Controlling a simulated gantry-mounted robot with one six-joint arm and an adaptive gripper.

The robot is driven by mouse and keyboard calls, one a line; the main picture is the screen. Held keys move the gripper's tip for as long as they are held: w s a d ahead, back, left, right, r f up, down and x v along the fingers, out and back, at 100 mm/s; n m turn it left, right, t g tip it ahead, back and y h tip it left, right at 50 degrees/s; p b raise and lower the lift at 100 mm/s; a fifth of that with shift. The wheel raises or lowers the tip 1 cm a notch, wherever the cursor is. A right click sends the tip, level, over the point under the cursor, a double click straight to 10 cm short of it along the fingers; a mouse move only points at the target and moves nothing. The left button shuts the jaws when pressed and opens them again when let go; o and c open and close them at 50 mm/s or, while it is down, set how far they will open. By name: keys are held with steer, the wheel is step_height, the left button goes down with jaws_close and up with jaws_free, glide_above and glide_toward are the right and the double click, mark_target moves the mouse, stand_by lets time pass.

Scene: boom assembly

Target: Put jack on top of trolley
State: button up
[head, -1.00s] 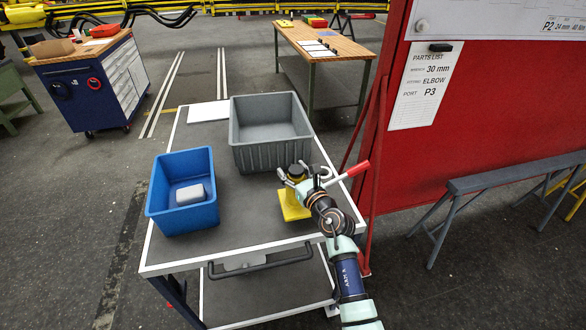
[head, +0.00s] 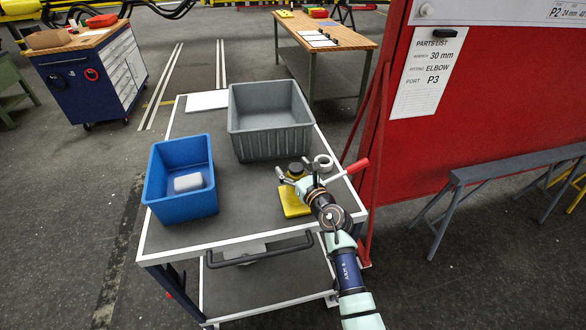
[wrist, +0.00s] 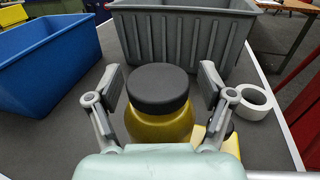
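A yellow body with a round black top, which looks like the jack (head: 293,203), stands upright on the trolley (head: 240,219), a cart with a grey top and white edges. In the wrist view the jack's black top (wrist: 158,88) is between the two fingers of my gripper (wrist: 160,90). The fingers are apart, with a gap on each side of the black top. In the head view my gripper (head: 293,183) is over the jack and hides part of it. The jack's underside is hidden.
A blue bin (head: 181,205) with a pale block (head: 188,183) stands at left. A grey bin (head: 270,145) stands behind the jack. A white ring (head: 323,162) and a red-ended bar (head: 357,167) are at right. A red panel (head: 480,130) rises beyond.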

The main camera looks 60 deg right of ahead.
steer(key=shift+r, duration=0.1)
steer(key=p+v, duration=0.3)
steer(key=v, duration=0.9)
